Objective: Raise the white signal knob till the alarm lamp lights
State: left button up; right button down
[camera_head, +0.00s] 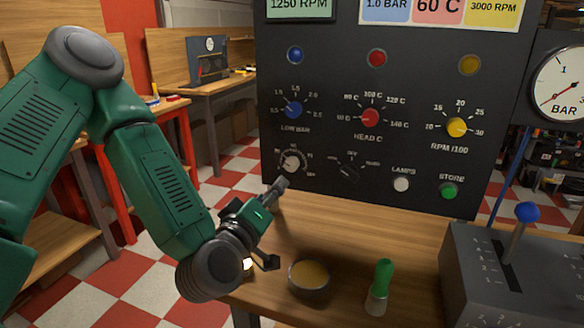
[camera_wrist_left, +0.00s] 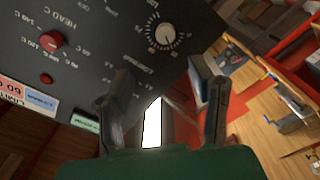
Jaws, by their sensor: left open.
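The white signal knob (camera_head: 291,163) is at the lower left of the dark panel, with a printed scale around it. It also shows in the left wrist view (camera_wrist_left: 165,34), beyond the fingertips. My left gripper (camera_head: 278,222) is open and empty, below and in front of the knob, apart from it. In the left wrist view the spread fingers (camera_wrist_left: 168,85) point at the panel. A blue lamp (camera_head: 295,55), a red lamp (camera_head: 377,58) and a yellow lamp (camera_head: 469,65) sit high on the panel; none looks brightly lit. I cannot tell which is the alarm lamp.
Blue (camera_head: 293,110), red (camera_head: 369,117) and yellow (camera_head: 456,127) knobs sit above a black selector (camera_head: 349,172). A white button (camera_head: 401,184) and a green button (camera_head: 449,191) are at right.

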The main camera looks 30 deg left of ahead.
aim_at(290, 167)
pick_arm(q)
jog(key=w+a, duration=0.1)
jog(key=w, duration=0.1)
jog(key=w+a+b, duration=0.1)
jog(key=w, duration=0.2)
jog(key=w+a+b, duration=0.1)
jog(key=w+a, duration=0.1)
jog(key=w, duration=0.1)
jog(key=shift+w+a+f, duration=0.1)
jog(key=shift+w+f, duration=0.15)
jog(key=shift+f, duration=0.15)
jog(key=w, duration=0.3)
jog(key=shift+w+d+r+b, duration=0.15)
jog(key=shift+w+d+b, duration=0.05)
jog(key=shift+b, duration=0.1)
jog(key=shift+w+d+r, duration=0.1)
jog(key=shift+w+d, duration=0.2)
jog(key=shift+w, duration=0.15)
jog(key=shift+a, duration=0.65)
jog(key=c, duration=0.7)
jog(key=shift+a+f, duration=0.1)
jog(key=shift+f, duration=0.1)
grip_shut()
jog(key=shift+s+d, duration=0.1)
jog(key=shift+d, duration=0.3)
pick_arm(e)
jog(key=shift+f, duration=1.6)
